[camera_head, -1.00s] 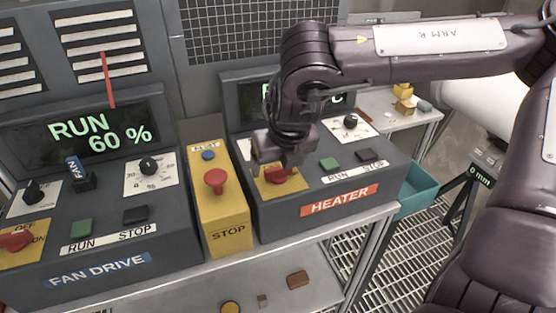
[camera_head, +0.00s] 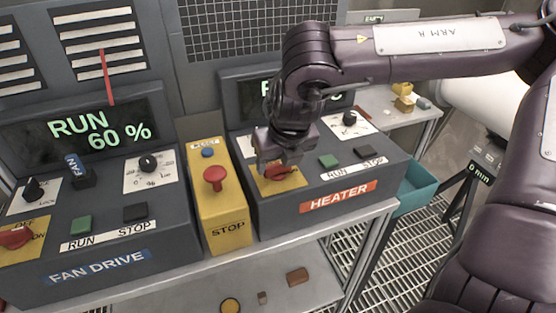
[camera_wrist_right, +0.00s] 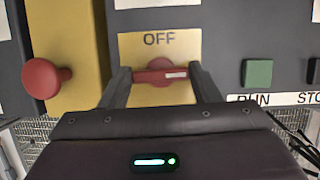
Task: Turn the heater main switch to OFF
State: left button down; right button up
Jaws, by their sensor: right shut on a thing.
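The heater main switch (camera_head: 283,174) is a red handle on a yellow plate (camera_head: 290,184) at the left of the heater console (camera_head: 260,205). In the right wrist view, the red handle (camera_wrist_right: 158,76) lies nearly crosswise, with a white mark at its right end. The word OFF stands above it on the yellow plate (camera_wrist_right: 133,48). My right gripper (camera_wrist_right: 160,82) is shut on the handle, one finger at each end. In the head view, my right gripper (camera_head: 276,171) hides part of the switch. My left gripper is out of view.
A yellow box with a red stop button (camera_head: 215,177) stands close left of the switch. Green RUN (camera_head: 328,161) and dark STOP (camera_head: 368,152) buttons lie to its right. The fan drive console (camera_head: 100,255) is further left. A teal bin (camera_head: 415,190) stands at the right.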

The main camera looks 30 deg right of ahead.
jog(key=n+y+b, duration=0.1)
jog(key=n, duration=0.1)
jog(key=shift+d+n, duration=0.1)
jog(key=shift+n, duration=0.2)
jog(key=n+y+b, duration=0.1)
jog(key=n, duration=0.3)
jog(key=shift+d+n+y+b, duration=0.1)
jog(key=shift+n+y+b, duration=0.2)
jog(key=shift+y, duration=0.1)
jog(key=n, duration=0.2)
jog(key=n+g+y, duration=0.1)
jog(key=n, duration=0.2)
jog(key=shift+w+d+g+y, duration=0.15)
jog(key=shift+g+y, duration=0.15)
jog(key=n, duration=0.2)
jog(key=n+g, duration=0.1)
jog(key=n, duration=0.2)
jog(key=shift+w+r+g+y, duration=0.1)
jog(key=shift+g+y, duration=0.2)
jog(key=shift+y, duration=0.1)
jog(key=shift+n, duration=0.3)
jog(key=o, duration=1)
jog(key=b+v, duration=0.1)
jog(key=v, duration=0.7)
jog(key=shift+d, duration=0.1)
